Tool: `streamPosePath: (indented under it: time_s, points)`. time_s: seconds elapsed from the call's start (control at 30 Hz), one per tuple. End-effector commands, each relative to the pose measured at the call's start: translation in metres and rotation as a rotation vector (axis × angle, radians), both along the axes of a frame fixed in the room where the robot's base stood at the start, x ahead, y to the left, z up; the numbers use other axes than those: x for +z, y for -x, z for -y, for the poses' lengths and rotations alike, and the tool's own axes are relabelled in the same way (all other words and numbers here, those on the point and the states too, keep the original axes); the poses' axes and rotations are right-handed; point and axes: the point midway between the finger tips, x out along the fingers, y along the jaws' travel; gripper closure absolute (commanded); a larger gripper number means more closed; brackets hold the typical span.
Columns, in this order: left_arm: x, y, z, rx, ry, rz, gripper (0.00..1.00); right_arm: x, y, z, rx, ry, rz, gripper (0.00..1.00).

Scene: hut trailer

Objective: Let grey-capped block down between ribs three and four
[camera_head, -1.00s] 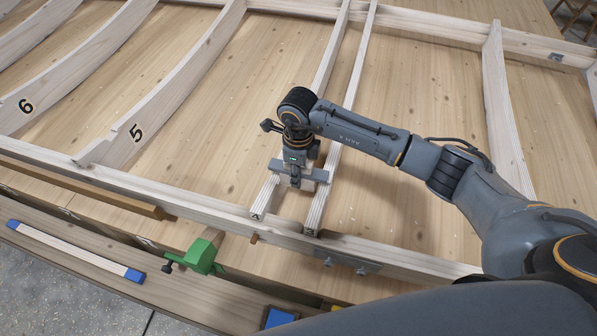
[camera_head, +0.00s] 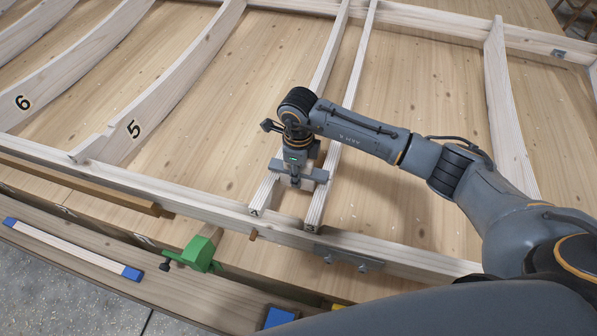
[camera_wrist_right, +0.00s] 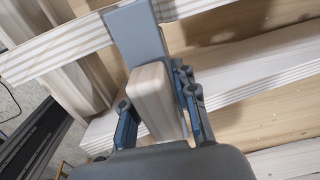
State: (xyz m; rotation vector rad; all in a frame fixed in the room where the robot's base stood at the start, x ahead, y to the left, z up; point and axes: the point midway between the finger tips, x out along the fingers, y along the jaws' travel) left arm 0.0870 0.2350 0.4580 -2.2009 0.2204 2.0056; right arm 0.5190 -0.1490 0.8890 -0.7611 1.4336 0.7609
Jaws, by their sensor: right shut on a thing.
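The grey-capped block is a short pale wooden block (camera_wrist_right: 155,95) with a blue-grey cap (camera_wrist_right: 135,35). In the head view, the cap's grey bar (camera_head: 318,173) lies across the line of two closely spaced pale ribs, the left one (camera_head: 325,65) and the right one (camera_head: 347,125). I cannot read numbers on these two. My right gripper (camera_head: 293,181) is above the gap near their front ends, pointing down. In the right wrist view its fingers (camera_wrist_right: 160,120) are shut on the block from both sides. Whether the cap touches the ribs is unclear. My left gripper is out of view.
A front rail (camera_head: 215,208) runs along the rib ends. A green clamp (camera_head: 200,254) and a blue-ended strip (camera_head: 75,250) lie in front. Bare board (camera_head: 430,90) shows on the right.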

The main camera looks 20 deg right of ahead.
Motion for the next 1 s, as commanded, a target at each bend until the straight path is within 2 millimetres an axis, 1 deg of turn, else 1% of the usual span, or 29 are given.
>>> streamPosePath:
  time_s: [0.7,1.0]
  points:
    - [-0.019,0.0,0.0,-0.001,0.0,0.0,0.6,-0.021,0.0,0.0,0.0,0.001,-0.001,1.0]
    - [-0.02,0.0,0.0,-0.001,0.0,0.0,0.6,-0.022,0.0,0.0,0.0,0.0,0.0,1.0]
